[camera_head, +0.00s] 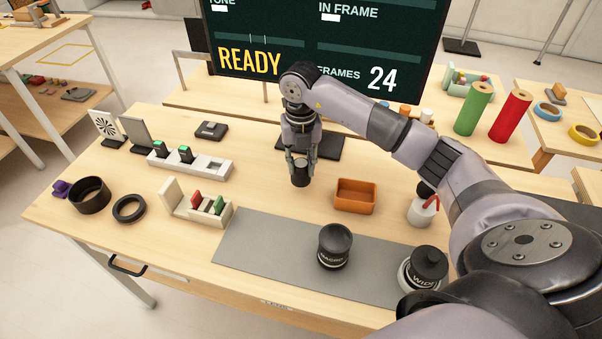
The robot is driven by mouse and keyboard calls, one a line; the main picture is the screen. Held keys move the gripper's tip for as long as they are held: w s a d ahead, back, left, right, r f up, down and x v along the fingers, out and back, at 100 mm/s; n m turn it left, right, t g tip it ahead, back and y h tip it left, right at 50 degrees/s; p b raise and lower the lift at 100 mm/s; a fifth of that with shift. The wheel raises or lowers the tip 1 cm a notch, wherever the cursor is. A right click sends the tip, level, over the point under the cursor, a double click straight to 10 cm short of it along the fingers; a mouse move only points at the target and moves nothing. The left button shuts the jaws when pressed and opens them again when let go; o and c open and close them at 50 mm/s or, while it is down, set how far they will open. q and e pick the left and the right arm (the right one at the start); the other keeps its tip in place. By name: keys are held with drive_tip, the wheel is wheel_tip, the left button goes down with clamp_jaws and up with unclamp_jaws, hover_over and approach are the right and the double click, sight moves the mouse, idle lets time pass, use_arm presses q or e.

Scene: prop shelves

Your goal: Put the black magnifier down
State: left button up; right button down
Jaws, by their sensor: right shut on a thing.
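My right gripper (301,157) hangs down over the middle of the wooden table (265,188). It is shut on a small dark cylinder, the black magnifier (301,177), whose lower end shows below the fingers. The magnifier is upright, with its upper part hidden by the fingers. I cannot tell whether its bottom touches the table or is a little above it. My left gripper is not in view.
An orange tray (341,203) stands just right of the magnifier. A grey mat (265,250) with a black MACRO lens (334,247) and a WIDE lens (424,268) lies in front. A white slotted holder (209,167) is left. Bare wood surrounds the gripper's left side.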

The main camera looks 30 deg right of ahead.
sight(301, 175)
drive_tip(key=shift+f, duration=0.5)
wheel_tip(301, 175, down, 3)
drive_tip(key=shift+r, duration=0.2)
drive_tip(key=shift+f, duration=0.5)
drive_tip(key=c, duration=1.3)
unclamp_jaws()
drive_tip(key=shift+r, duration=0.1)
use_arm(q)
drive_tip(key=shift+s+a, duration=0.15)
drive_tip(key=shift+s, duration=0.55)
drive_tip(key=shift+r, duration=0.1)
